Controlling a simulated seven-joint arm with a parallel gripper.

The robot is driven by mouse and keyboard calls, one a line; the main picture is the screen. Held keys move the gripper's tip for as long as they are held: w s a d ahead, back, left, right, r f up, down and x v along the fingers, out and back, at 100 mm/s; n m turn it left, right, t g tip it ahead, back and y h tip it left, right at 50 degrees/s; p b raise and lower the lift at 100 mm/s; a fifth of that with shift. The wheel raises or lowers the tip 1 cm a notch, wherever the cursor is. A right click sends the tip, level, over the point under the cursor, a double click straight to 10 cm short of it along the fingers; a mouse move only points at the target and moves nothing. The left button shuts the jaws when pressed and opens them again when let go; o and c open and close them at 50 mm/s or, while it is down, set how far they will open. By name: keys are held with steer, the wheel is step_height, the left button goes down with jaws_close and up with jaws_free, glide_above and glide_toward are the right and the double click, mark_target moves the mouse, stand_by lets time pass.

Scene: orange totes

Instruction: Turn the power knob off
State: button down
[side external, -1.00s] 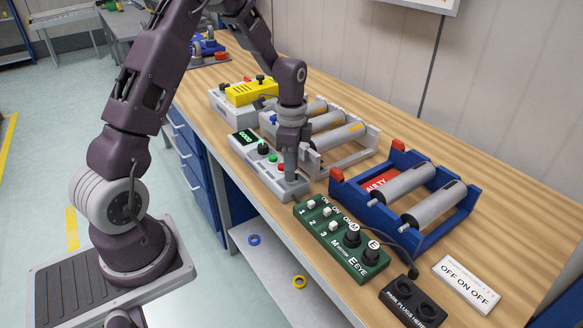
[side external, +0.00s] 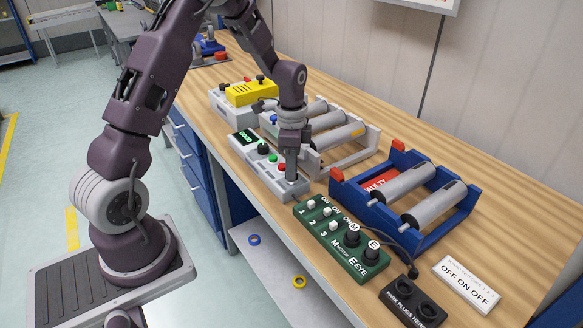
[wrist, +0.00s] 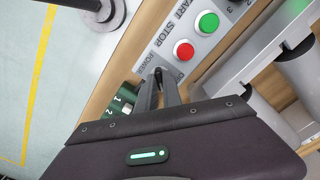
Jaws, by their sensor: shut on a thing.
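The power knob (wrist: 158,73) is a small dark part beside the "POWER" label on the grey control box (side external: 269,178). My gripper (side external: 291,180) points down at the box's near end, and its fingers (wrist: 161,84) sit around the knob. The gripper is shut on the knob, and the fingers hide most of it. In the wrist view, a red STOP button (wrist: 184,51) and a green START button (wrist: 207,22) lie beyond the knob. A lit green "GOOD" display (side external: 245,136) is at the box's far end.
A green switch panel (side external: 336,258) sits just in front of the box. A grey roller stand (side external: 362,152) and a blue roller stand (side external: 455,213) stand to the right. A black plug holder (side external: 402,305) and a white label plate (side external: 466,285) lie near the front.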

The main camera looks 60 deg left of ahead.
steer(key=n, duration=0.8)
steer(key=shift+n, duration=0.4)
steer(key=n, duration=0.4)
steer(key=shift+r, duration=0.1)
steer(key=shift+n, duration=2)
steer(key=shift+w, duration=0.1)
steer(key=c, duration=1.5)
jaws_free()
